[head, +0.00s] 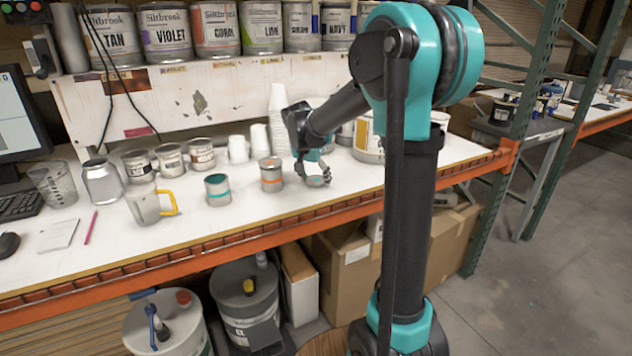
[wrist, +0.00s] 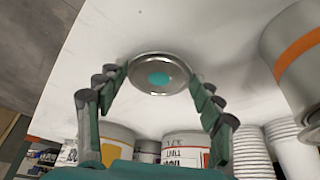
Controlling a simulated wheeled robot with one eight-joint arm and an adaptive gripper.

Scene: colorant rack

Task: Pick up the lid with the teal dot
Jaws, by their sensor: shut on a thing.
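The lid is a round silver metal disc with a teal dot in its middle. It shows in the wrist view (wrist: 160,86) and, small, in the head view (head: 315,182). My gripper (head: 314,176) reaches down to it over the white bench, and in the wrist view the fingers of my gripper (wrist: 160,75) touch its rim from both sides. My gripper is shut on the lid. The lid is at or very near the bench top; I cannot tell whether there is a gap.
A can with an orange band (head: 271,177) stands close left of my gripper. Left of that stand a can with a teal band (head: 218,193) and a jug with a yellow handle (head: 146,206). White cup stacks (head: 277,115) stand behind.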

